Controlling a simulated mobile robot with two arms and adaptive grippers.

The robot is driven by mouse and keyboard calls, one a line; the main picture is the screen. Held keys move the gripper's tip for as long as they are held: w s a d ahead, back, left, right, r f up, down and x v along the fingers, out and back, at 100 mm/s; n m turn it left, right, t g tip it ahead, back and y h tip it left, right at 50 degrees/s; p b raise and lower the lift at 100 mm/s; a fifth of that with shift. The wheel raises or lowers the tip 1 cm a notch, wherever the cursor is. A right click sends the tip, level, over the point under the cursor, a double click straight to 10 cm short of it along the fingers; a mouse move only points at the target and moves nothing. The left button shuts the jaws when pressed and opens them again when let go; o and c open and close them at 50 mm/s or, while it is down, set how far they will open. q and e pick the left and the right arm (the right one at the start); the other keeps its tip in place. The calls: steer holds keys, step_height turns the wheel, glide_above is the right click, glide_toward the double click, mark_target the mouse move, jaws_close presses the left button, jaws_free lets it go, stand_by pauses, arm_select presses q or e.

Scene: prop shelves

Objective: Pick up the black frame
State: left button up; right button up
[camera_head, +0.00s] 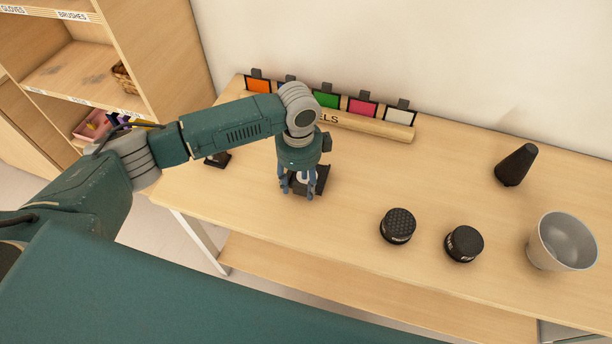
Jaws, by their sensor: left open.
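A flat black frame (322,181) lies on the wooden table, left of the middle, with a pale patch showing at its centre. My left gripper (298,193) points down right over it, its blue-grey fingers apart, one on each side of the pale patch. The fingers and wrist hide part of the frame. I cannot tell whether the fingers touch it. My right gripper is out of view.
A wooden holder (385,127) with several coloured cards in black frames stands at the back. A small black object (217,159) is to the left, beneath my arm. Two black round jars (397,226) (464,244), a black cone (516,165) and a grey bucket (562,242) stand right.

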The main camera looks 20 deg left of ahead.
arm_select(q)
steer(key=shift+f, duration=1.15)
jaws_close()
steer(key=shift+r, duration=0.1)
